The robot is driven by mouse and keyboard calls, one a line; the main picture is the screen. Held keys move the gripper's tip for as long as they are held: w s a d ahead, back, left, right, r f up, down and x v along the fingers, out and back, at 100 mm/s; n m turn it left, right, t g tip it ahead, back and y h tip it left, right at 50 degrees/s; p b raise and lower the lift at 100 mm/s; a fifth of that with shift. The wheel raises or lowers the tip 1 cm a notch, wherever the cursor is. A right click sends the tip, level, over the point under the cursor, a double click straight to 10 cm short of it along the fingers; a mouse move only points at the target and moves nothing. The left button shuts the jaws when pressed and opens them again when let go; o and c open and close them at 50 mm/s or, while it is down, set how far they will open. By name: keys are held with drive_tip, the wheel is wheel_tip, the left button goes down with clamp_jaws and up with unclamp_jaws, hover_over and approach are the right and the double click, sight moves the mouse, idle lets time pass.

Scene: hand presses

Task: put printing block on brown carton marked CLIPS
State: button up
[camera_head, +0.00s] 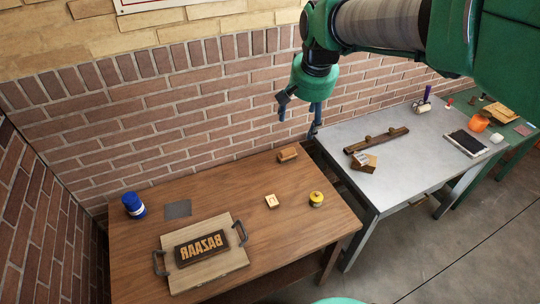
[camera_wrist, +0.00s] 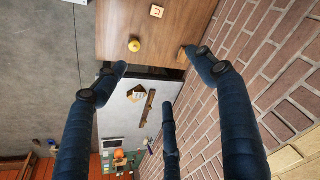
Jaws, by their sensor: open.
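Two things on the brown wooden table look like printing blocks. One is a dark block (camera_head: 201,248) with raised mirrored BAZAAR letters, lying on a handled wooden board (camera_head: 235,262). The other is a small pale block (camera_head: 272,201) with a dark mark, also in the wrist view (camera_wrist: 157,11). A small brown carton (camera_head: 369,166) with a white label stands on the grey table; its print is too small to read. It also shows in the wrist view (camera_wrist: 135,98). My gripper (camera_head: 299,114) is open and empty, raised in front of the brick wall, above and apart from both tables.
A yellow-lidded pot (camera_head: 316,199), a blue tin (camera_head: 133,206), a grey plate (camera_head: 178,209) and a brown wooden piece (camera_head: 287,154) are on the wooden table (camera_head: 140,268). A long brown bar (camera_head: 385,138) lies beside the carton on the grey table (camera_head: 400,184). A gap separates these tables.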

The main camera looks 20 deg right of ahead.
drive_tip(key=s+a+n+t, duration=0.1)
drive_tip(key=s+a+n, duration=0.2)
drive_tip(key=s+a, duration=0.3)
drive_tip(key=s+a+f+n+t+y, duration=0.1)
drive_tip(key=s+a+n, duration=0.2)
drive_tip(key=s+a, duration=0.4)
drive_tip(key=s, duration=0.5)
drive_tip(key=shift+s+f, duration=0.2)
drive_tip(key=shift+s, duration=0.05)
drive_tip(key=shift+a+f, duration=0.1)
wheel_tip(320, 180, down, 4)
drive_tip(key=b, duration=0.4)
drive_tip(key=shift+f, duration=0.1)
